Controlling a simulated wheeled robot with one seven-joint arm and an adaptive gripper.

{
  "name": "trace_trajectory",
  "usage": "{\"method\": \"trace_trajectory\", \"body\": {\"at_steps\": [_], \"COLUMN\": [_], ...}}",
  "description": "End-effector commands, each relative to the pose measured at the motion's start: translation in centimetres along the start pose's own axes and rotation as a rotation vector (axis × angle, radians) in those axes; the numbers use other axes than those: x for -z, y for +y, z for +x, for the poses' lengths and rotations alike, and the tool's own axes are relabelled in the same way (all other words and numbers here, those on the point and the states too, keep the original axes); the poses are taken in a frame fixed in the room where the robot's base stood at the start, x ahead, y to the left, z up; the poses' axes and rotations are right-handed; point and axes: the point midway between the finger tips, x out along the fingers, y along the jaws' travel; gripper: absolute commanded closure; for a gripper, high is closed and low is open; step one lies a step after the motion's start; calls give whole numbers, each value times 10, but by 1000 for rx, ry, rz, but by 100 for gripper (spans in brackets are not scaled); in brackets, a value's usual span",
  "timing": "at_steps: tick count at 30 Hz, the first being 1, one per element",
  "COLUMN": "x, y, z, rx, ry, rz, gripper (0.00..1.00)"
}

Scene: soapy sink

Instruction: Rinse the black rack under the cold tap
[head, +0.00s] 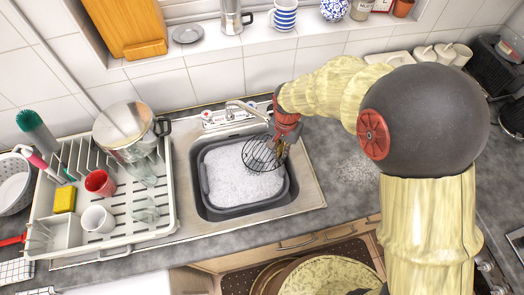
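The black rack (256,160) is a round wire grid. It is at the right part of the sink, over the white foam, and tilted. My gripper (277,149) reaches down from the right and is shut on the rack's right side; the fingers are small and partly merge with the wires. The metal tap (246,107) stands behind the sink, its spout pointing toward the rack and my wrist. Its end is close to my wrist, and no water stream is visible. Small marks on the tap's base are too small to read as hot or cold.
A dark grey basin (208,205) full of suds (240,180) sits in the steel sink. A white dish rack (140,232) at left holds a steel pot (128,130), a red cup (99,183), a white mug (97,220) and a yellow sponge (65,199).

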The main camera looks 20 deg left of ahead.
Motion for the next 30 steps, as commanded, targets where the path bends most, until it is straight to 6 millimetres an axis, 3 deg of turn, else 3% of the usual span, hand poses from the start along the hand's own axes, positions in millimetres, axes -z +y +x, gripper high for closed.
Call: {"method": "trace_trajectory", "body": {"at_steps": [30], "x": [-40], "y": [60], "z": [-1], "rx": [0], "ry": [0], "rz": [1], "gripper": [100]}}
